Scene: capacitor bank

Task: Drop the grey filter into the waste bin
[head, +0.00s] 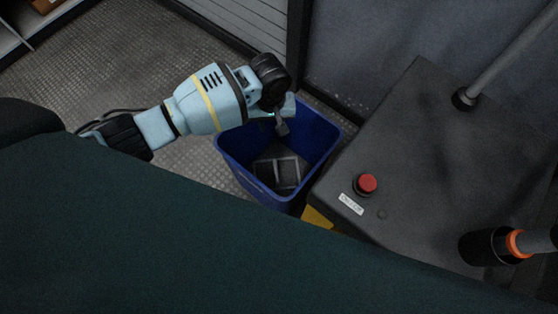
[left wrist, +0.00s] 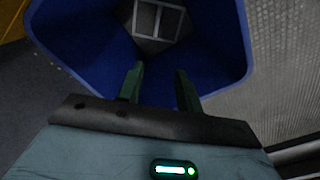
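The grey filter (head: 277,173), a square frame with a dividing bar, lies at the bottom of the blue waste bin (head: 229,155). My right gripper is not in view.
A dark grey cabinet top with a red button (head: 367,183) stands right of the bin. A black handle with an orange ring (head: 490,246) and a grey pole (head: 510,52) are on its right side. A wall panel is behind; metal floor (head: 110,45) is clear at left.

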